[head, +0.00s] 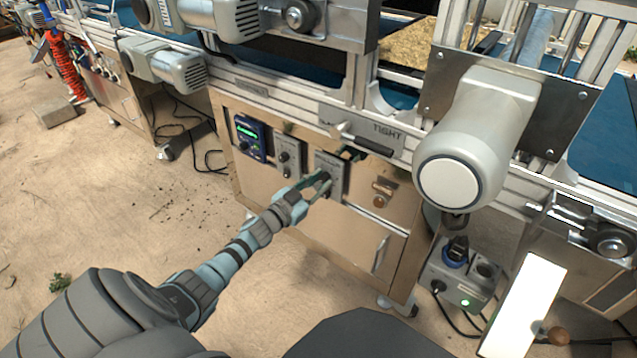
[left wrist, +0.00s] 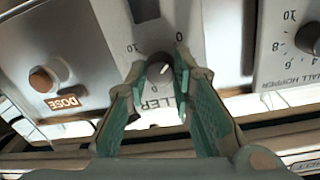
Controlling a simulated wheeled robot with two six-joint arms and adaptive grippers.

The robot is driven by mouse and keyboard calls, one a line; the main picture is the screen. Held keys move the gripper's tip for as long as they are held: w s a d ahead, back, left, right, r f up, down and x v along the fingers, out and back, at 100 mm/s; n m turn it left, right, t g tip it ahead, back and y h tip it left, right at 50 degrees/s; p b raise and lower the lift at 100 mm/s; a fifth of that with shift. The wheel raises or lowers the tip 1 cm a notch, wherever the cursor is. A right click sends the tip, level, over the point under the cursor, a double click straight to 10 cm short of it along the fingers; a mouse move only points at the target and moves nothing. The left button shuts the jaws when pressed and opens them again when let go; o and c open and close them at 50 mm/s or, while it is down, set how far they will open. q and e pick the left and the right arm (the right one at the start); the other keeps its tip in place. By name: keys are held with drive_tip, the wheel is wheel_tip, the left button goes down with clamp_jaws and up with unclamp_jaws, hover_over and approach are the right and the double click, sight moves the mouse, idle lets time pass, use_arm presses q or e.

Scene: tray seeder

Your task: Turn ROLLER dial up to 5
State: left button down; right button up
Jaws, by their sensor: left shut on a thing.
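The ROLLER dial (left wrist: 159,68) is a small dark round knob with a pale pointer mark, on a grey panel (head: 330,168) on the machine's front. In the left wrist view it is seen upside down, with part of its label and scale showing; I cannot read the exact setting. My left gripper (head: 325,187) reaches the panel from the lower left, and its green-padded fingers stand on both sides of the dial. It is shut on the dial (left wrist: 167,72). Fingers hide part of the label and scale. My right gripper is not in view.
A HOPPER dial (left wrist: 311,38) sits on the neighbouring panel (head: 287,152), with a blue display box (head: 250,137) beyond. An orange-brown DOSE knob (left wrist: 42,80) is on the other side. A large grey motor (head: 470,150) juts out at right. Sandy ground is open at left.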

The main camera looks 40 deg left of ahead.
use_arm(q)
drive_tip(key=shift+r+m, duration=0.15)
drive_tip(key=shift+m, duration=0.75)
drive_tip(key=m, duration=0.6)
drive_tip(key=shift+m, duration=0.4)
drive_tip(key=m, duration=0.3)
drive_tip(key=shift+m+y+b, duration=0.3)
drive_tip(key=m, duration=0.3)
drive_tip(key=shift+r+g, duration=0.1)
drive_tip(key=shift+g, duration=0.2)
drive_tip(key=m, duration=0.5)
drive_tip(key=shift+m+y, duration=0.3)
drive_tip(key=m, duration=0.4)
drive_tip(key=shift+m, duration=0.3)
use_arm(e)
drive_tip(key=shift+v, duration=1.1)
use_arm(q)
drive_tip(key=shift+d, duration=0.1)
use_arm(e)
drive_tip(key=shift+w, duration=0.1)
